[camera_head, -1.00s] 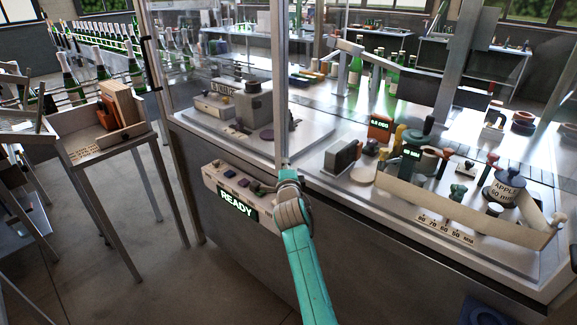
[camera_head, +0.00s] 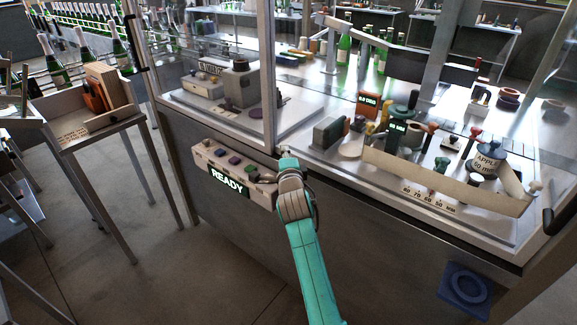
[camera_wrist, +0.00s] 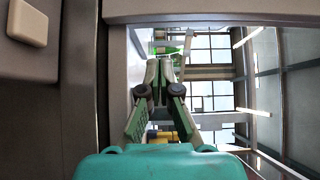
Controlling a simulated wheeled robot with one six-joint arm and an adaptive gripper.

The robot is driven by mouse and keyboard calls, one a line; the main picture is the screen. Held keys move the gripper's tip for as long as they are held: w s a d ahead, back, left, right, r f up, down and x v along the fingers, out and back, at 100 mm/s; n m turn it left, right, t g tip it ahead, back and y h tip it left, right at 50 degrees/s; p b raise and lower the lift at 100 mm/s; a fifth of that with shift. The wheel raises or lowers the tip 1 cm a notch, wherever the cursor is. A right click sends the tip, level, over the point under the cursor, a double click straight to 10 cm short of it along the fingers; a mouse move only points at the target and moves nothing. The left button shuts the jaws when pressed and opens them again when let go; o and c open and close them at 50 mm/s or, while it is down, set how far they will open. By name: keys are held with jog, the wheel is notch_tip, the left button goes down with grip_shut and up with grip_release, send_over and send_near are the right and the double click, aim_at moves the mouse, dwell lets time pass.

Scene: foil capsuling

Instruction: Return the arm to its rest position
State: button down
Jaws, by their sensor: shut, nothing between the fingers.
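My teal arm rises from the bottom of the head view and ends at the front edge of the glazed machine cabinet (camera_head: 230,262), beside the control panel with the green READY display (camera_head: 229,184). In the head view my gripper is mostly hidden behind my own wrist. In the wrist view my gripper (camera_wrist: 158,66) shows with its two green-padded fingers brought together at the tips. Nothing is held between them.
A small table with a wooden box (camera_head: 108,86) stands at the left, with rows of bottles (camera_head: 89,50) behind it. The machine deck holds dials, a measuring scale (camera_head: 430,197) and blocks. A blue item (camera_head: 464,287) is at the lower right. Floor at the lower left is clear.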

jog(key=s+d+f+n+g, duration=0.1)
jog(key=s+d+f+n, duration=0.3)
jog(key=s+f, duration=0.6)
jog(key=s+d+f+n, duration=0.2)
jog(key=s+d+f, duration=0.35)
jog(key=s, duration=0.95)
jog(key=s+d+f+n+g, duration=0.1)
jog(key=s+d+f+n, duration=0.1)
jog(key=s+d+f, duration=0.75)
jog(key=s+d+r+n+h, duration=0.1)
jog(key=s+n, duration=0.1)
jog(key=s, duration=0.8)
jog(key=s+r+n, duration=0.2)
jog(key=s, duration=0.8)
jog(key=s+d+r+n+h, duration=0.1)
jog(key=s+r+n, duration=0.1)
jog(key=s, duration=0.5)
jog(key=s+d+r+n+g, duration=0.1)
jog(key=s+r+n, duration=0.1)
jog(key=s+r, duration=0.3)
jog(key=shift+s+d+r+h, duration=0.15)
jog(key=shift+s+r+h, duration=0.2)
jog(key=shift+s, duration=0.85)
